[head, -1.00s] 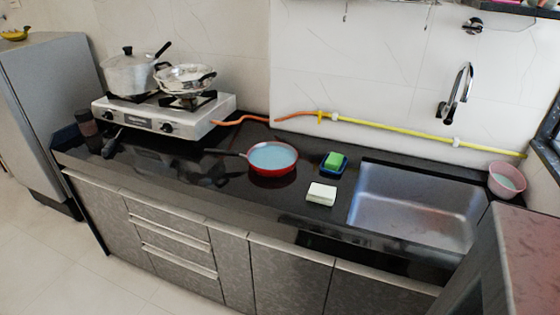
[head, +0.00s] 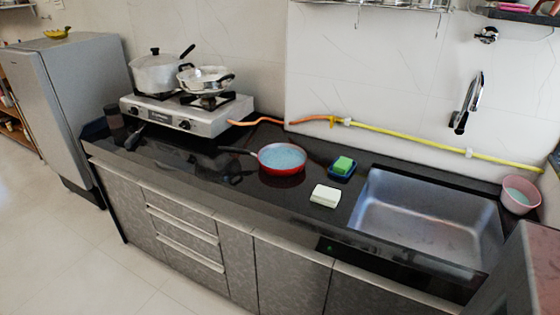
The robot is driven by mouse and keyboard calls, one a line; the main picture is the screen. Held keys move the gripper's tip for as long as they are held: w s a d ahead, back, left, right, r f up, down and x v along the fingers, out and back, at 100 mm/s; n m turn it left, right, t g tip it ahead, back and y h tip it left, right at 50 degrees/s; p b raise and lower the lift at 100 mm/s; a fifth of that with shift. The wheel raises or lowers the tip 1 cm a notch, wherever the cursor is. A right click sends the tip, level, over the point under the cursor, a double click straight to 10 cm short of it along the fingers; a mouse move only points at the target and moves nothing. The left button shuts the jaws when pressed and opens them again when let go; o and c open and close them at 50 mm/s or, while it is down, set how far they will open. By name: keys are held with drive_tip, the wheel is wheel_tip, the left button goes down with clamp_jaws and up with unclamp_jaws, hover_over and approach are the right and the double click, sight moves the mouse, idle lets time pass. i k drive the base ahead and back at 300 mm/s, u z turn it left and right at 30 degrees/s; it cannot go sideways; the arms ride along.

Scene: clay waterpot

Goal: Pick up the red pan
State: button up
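The red pan (head: 282,158) sits upright on the black countertop in the head view, near the middle of the picture. It has a red outer wall, a light blue inside and a dark handle (head: 237,151) pointing left toward the stove. Nothing covers the pan. My gripper is not in view.
A gas stove (head: 186,113) with a lidded pot (head: 157,73) and a steel pan (head: 206,78) stands left. A green sponge in a blue dish (head: 342,167) and a white block (head: 325,196) lie right of the pan, before the sink (head: 425,222). A hose (head: 400,139) runs behind.

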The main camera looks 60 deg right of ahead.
sight(281, 160)
drive_tip(key=u, duration=0.1)
drive_tip(key=i, duration=0.95)
drive_tip(key=z, duration=0.05)
